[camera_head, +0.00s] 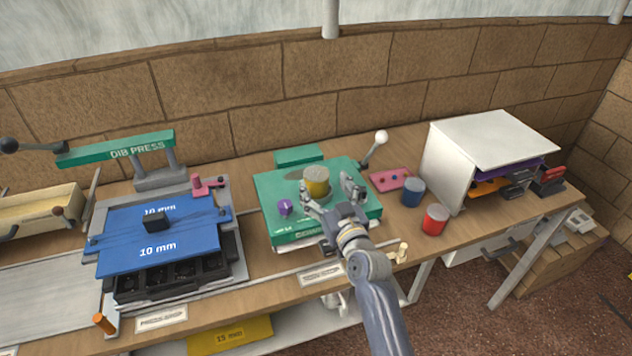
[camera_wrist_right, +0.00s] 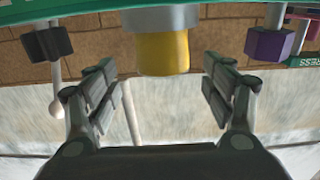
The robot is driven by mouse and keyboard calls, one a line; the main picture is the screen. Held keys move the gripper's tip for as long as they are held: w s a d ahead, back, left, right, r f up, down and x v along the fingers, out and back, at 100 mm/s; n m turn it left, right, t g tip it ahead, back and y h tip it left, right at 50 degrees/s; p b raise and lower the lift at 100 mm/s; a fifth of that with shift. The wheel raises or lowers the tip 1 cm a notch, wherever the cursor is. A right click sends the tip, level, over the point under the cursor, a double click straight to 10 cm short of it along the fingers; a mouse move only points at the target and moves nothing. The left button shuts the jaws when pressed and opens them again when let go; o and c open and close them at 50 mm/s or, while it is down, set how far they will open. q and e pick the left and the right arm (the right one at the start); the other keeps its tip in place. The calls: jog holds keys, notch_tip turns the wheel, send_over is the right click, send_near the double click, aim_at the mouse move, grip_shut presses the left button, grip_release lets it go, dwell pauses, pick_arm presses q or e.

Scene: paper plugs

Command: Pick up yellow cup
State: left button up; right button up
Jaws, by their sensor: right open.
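The yellow cup (camera_head: 317,181) stands on the green press unit (camera_head: 268,197) in the middle of the bench. In the right wrist view the yellow cup (camera_wrist_right: 163,53) is at top centre, against a grey round piece. My right gripper (camera_head: 332,194) is open at the cup's near right side, its fingers spread. In the wrist view the open right gripper (camera_wrist_right: 162,78) has one finger on each side of the cup's line, with gaps between fingers and cup. My left gripper is not in view.
A purple knob (camera_head: 285,207) is left of the cup. A white-balled lever (camera_head: 381,138) rises behind right. A blue cup (camera_head: 413,192) and a red cup (camera_head: 434,219) stand right, before a white shelf box (camera_head: 490,140). The blue "10 mm" press (camera_head: 160,235) is left.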

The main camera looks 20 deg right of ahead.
aim_at(312, 167)
jog(key=w, duration=0.3)
jog(key=w+p, duration=0.1)
jog(key=w, duration=0.1)
jog(key=shift+a, duration=0.25)
jog(key=shift+w, duration=0.2)
jog(key=c, duration=0.3)
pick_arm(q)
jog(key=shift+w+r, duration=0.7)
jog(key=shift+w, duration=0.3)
pick_arm(e)
jog(key=c, duration=0.9)
